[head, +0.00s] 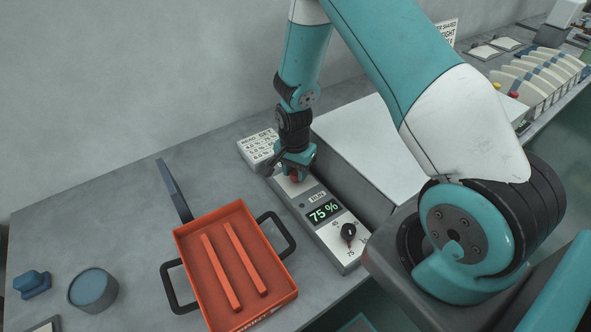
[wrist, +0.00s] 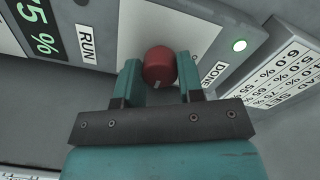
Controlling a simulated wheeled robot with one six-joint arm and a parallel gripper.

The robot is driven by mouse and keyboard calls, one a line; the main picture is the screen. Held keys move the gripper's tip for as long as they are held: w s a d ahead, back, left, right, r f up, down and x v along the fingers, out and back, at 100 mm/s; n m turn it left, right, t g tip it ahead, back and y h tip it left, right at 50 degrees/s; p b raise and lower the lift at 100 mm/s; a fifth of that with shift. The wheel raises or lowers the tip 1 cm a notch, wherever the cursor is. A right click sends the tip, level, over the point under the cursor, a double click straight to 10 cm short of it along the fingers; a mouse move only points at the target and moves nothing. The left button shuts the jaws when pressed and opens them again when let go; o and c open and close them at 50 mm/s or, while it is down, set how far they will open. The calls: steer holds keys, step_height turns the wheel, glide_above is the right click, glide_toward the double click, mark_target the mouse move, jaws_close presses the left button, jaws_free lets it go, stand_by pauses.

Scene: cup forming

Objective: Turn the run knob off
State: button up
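The red run knob (wrist: 159,66) sits on a light plate of the control panel, near the label RUN. In the wrist view my gripper (wrist: 160,80) has its two fingers on either side of the knob, with a visible gap on the right side. A pale mark shows on the knob's near edge. In the head view my gripper (head: 295,165) reaches down at the panel's far end, and the red knob (head: 294,177) is mostly hidden under it. The control panel (head: 335,243) shows 75 % on its display (head: 322,212).
A black dial (head: 348,232) stands at the panel's near end. A printed card (head: 259,147) stands behind the panel. An orange tray (head: 208,290) with two bars lies to the left. A large white-topped box (head: 375,145) stands to the right.

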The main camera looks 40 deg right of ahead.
steer(key=c, duration=0.3)
steer(key=n+b, duration=0.1)
steer(key=n, duration=0.2)
steer(key=shift+n, duration=0.4)
steer(key=n+b, duration=0.1)
steer(key=n, duration=0.3)
steer(key=n+b, duration=0.1)
steer(key=n, duration=0.5)
steer(key=shift+n, duration=2.1)
